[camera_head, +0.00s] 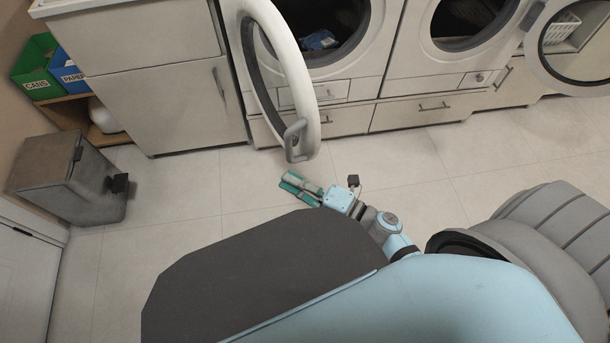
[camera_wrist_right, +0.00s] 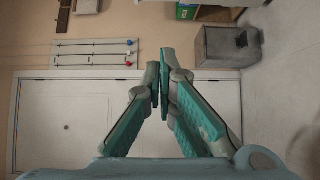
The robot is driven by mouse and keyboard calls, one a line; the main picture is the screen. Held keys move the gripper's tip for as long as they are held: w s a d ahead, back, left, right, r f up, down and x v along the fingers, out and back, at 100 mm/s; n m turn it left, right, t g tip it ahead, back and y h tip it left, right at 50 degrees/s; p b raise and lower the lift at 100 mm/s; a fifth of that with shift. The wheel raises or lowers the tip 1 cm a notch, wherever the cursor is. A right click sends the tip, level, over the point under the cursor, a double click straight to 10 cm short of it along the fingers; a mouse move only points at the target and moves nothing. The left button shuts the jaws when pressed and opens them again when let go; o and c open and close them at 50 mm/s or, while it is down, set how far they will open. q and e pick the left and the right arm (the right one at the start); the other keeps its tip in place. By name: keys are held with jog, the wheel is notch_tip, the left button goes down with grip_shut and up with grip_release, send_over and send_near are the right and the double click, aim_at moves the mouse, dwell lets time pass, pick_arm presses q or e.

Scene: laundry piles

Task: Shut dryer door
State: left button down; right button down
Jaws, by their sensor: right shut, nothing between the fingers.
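The round dryer door (camera_head: 291,82) hangs wide open in the head view, swung out toward me from the left machine (camera_head: 372,57). Its grey handle (camera_head: 296,140) is at the free lower edge. Blue cloth (camera_head: 319,40) lies inside that drum. My right gripper (camera_head: 290,186) is low over the floor, below the door handle and apart from it. In the right wrist view my right gripper (camera_wrist_right: 159,72) has its teal fingertips together with nothing between them. The door is not seen in that view. My left gripper is not in view.
A second machine (camera_head: 427,65) stands to the right, its round door (camera_head: 530,45) open at the far right. A grey bin (camera_head: 70,179) stands at left, near green (camera_head: 35,68) and blue (camera_head: 66,75) boxes. Tiled floor (camera_head: 180,190) is clear around my gripper.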

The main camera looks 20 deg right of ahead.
jog(key=shift+w+d+b, duration=0.2)
jog(key=shift+w+b, duration=0.05)
jog(key=shift+w, duration=1.15)
jog(key=shift+w+d+b, duration=0.15)
jog(key=shift+w+b, duration=0.1)
jog(key=shift+w, duration=1.1)
